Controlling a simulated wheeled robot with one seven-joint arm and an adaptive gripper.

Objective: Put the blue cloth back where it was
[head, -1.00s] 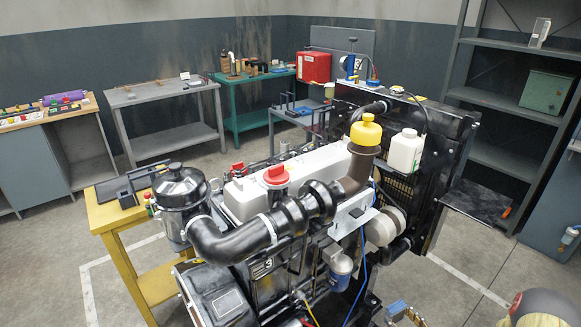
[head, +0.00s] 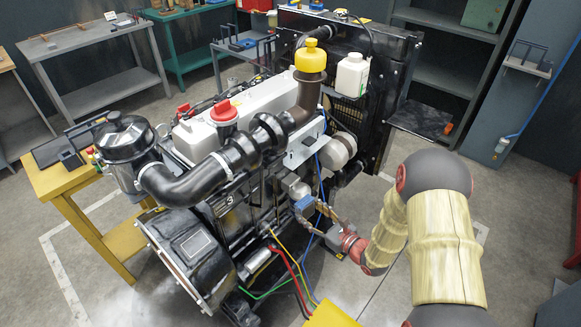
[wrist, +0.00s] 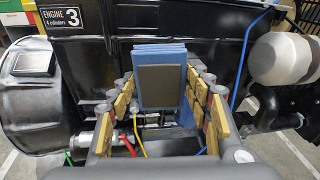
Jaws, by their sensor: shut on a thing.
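The blue cloth (wrist: 160,50) is a folded blue block in the wrist view. It sits between the two fingers of my gripper (wrist: 160,95), and a dark grey rectangle covers much of its near face. In the head view the cloth (head: 303,204) shows as a small blue patch at the fingertips of my gripper (head: 308,209). My gripper is shut on it and holds it beside the engine (head: 235,200), in front of its near side. The wrist view shows the engine's black side behind the cloth, with an "ENGINE 3" label (wrist: 60,18). I cannot tell whether the cloth touches the engine.
Red, yellow, green and blue cables (head: 290,265) hang low by the engine. A white filter-like cylinder (wrist: 282,58) is right of the cloth. A yellow table (head: 60,180) stands left, a white bottle (head: 352,72) behind. Floor is open at right.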

